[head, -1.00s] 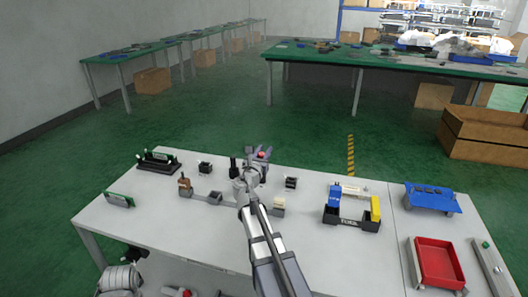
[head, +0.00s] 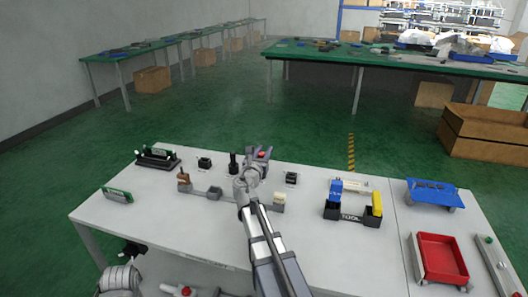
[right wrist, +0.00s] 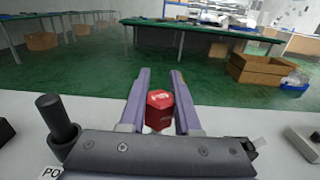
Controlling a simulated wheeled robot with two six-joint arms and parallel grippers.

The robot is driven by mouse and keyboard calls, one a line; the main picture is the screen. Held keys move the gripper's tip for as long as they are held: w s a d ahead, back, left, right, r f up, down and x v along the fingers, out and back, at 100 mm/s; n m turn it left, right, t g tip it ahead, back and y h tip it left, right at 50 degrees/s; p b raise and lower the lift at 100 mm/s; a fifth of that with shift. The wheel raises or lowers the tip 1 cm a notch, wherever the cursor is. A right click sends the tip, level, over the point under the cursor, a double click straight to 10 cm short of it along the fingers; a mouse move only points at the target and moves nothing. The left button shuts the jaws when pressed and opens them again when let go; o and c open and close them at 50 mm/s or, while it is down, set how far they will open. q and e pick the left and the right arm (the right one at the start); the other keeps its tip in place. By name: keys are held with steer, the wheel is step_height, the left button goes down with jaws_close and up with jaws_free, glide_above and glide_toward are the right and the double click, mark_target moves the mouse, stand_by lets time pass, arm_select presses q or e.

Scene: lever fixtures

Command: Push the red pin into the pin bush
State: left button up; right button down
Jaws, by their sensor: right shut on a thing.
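The red pin's head (right wrist: 159,110) sits between the two purple-grey fingers of my right gripper (right wrist: 160,100) in the right wrist view. In the head view the right gripper (head: 261,154) is at the table's far edge, with a bit of red (head: 262,155) between its fingers. It is shut on the red pin. The pin's lower part is hidden. I cannot pick out the pin bush; the gripper and wrist cover that spot, so I cannot tell how deep the pin sits.
A black upright post (head: 233,162) stands just left of the gripper and shows in the wrist view (right wrist: 57,118). A small black block (head: 291,178) is to the right. A black tool holder (head: 352,214) and red tray (head: 440,258) lie further right.

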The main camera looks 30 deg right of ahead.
steer(key=shift+f+b, duration=0.95)
steer(key=shift+f, duration=0.1)
steer(key=c, duration=0.5)
jaws_free()
steer(key=shift+c, duration=0.2)
steer(key=shift+s, duration=0.1)
steer(key=v, duration=0.7)
steer(key=shift+s+a, duration=0.2)
steer(key=shift+a, duration=0.15)
